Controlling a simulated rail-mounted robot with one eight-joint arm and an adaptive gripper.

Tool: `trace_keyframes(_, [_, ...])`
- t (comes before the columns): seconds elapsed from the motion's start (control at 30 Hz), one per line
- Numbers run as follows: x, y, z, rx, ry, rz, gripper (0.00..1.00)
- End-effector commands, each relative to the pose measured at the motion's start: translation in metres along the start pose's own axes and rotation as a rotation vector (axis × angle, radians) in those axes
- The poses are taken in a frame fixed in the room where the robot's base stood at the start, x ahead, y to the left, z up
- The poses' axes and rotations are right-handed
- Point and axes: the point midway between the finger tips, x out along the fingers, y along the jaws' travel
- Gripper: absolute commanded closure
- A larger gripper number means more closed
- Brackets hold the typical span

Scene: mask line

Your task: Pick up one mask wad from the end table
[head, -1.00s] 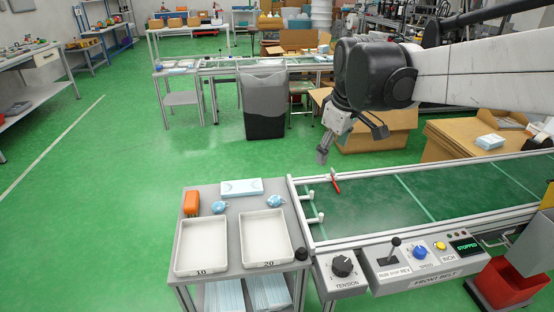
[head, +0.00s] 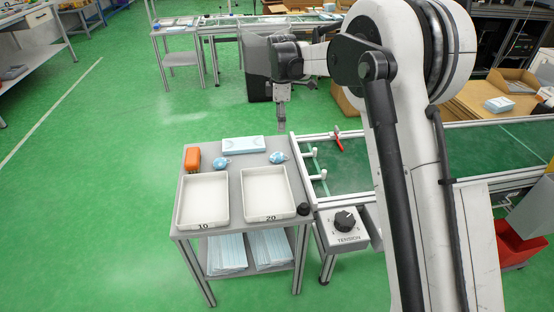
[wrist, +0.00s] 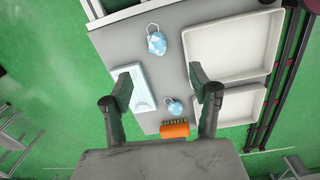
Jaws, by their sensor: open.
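The grey end table (head: 251,160) carries two light blue mask wads with white loops. The left wad (head: 222,163) lies near an orange brush-like block (head: 193,158); the right wad (head: 278,158) lies near the belt side. In the wrist view, the right wad (wrist: 156,42) is at the top and the left wad (wrist: 174,108) is lower, beside the orange block (wrist: 174,129). My gripper (head: 281,127) is open and empty, pointing down above the table's back edge near the right wad. In the wrist view its fingers (wrist: 161,86) are spread wide, over the space between the wads.
A blue-and-white box (head: 244,145) lies at the table's back. White trays marked 10 (head: 203,200) and 20 (head: 266,192) fill the front. A belt (head: 325,158) with a red item (head: 338,139) adjoins on the right. Stacked masks (head: 228,252) lie on the shelf below.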

Motion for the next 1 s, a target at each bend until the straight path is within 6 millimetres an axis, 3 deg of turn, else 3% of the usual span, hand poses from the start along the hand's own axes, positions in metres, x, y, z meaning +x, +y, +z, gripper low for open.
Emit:
trace_keyframes(0.1, [0.025, 0.010, -0.011, -0.062, -0.003, -0.022, 0.42])
trace_keyframes(0.23, [0.037, 0.014, -0.015, -0.097, -0.005, -0.034, 0.42])
trace_keyframes(0.37, [0.049, 0.015, -0.017, -0.106, -0.005, -0.038, 0.42])
trace_keyframes(0.7, [0.107, 0.012, -0.015, -0.105, -0.005, -0.037, 0.42])
trace_keyframes(1.0, [0.127, 0.011, -0.015, -0.104, -0.005, -0.037, 0.42])
